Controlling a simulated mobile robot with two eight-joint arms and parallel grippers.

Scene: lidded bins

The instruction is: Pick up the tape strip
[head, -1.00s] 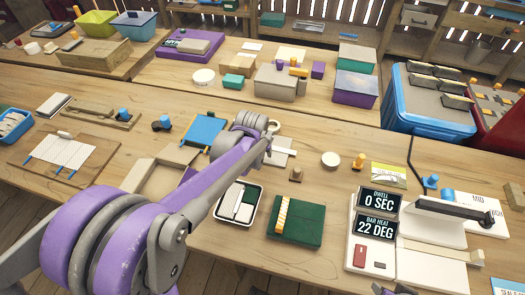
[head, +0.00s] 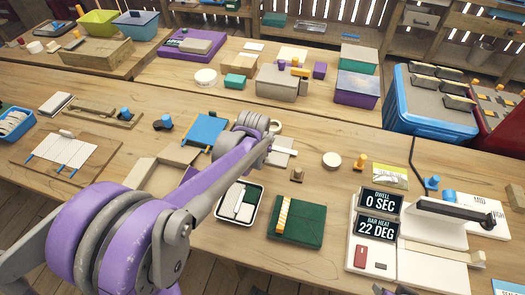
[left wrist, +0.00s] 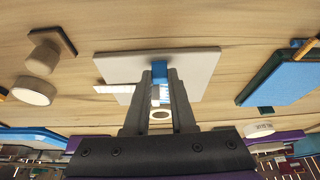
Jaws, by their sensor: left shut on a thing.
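My left gripper (left wrist: 160,85) is shut, with a small blue-and-white piece (left wrist: 159,70) between its fingertips; I take it to be the tape strip. Its blue part shows at the tips, and the fingers hide much of the rest. The tips are over a pale flat plate (left wrist: 190,70), which also shows in the head view (head: 283,153). I cannot tell whether the piece touches the plate. A white strip (left wrist: 112,88) sticks out at the plate's left side in the wrist view. In the head view my left forearm hides the fingertips. My right gripper is not in view.
A white ring (head: 275,127) lies just beyond the plate. A round white disc (head: 331,159) and a wooden knob (head: 297,174) stand to the right. A blue panel (head: 207,130) is to the left.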

